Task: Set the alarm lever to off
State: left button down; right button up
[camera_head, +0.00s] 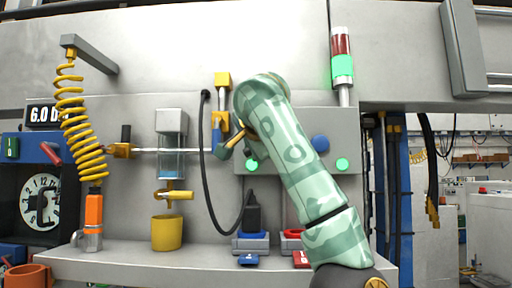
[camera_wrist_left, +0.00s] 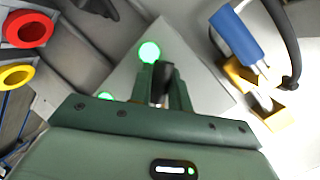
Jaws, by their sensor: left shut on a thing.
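The alarm lever's dark handle (camera_wrist_left: 163,78) shows between my left gripper's fingers (camera_wrist_left: 163,92) in the left wrist view, close to the grey panel (camera_wrist_left: 205,78). The gripper is shut on it. Which position the lever is in cannot be told. In the head view my pale green patterned arm reaches across the panel (camera_head: 347,125) and hides the lever and most of the gripper. A green lamp (camera_wrist_left: 149,52) glows just past the fingers. My right gripper is not in view.
A signal tower (camera_head: 342,68) glows green below its red part. A black cable (camera_head: 206,165) hangs left of my arm, near a blue-and-yellow fitting (camera_head: 220,122). A blue button (camera_head: 320,143) is right of the arm. A yellow cup (camera_head: 167,232) stands on the shelf (camera_head: 140,262).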

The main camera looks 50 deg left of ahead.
pick_arm(q)
jog(key=shift+w+f, duration=0.1)
jog(key=shift+f, duration=0.05)
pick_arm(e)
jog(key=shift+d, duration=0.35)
pick_arm(q)
jog(key=c, duration=1.3)
grip_release()
jog(key=shift+d, duration=0.15)
jog(key=shift+s+d, duration=0.25)
jog(key=b+v, duration=0.3)
jog(key=v, duration=1.2)
jog(key=shift+s+d+b, duration=0.15)
jog(key=shift+s+b, duration=0.05)
jog(key=shift+b, duration=0.1)
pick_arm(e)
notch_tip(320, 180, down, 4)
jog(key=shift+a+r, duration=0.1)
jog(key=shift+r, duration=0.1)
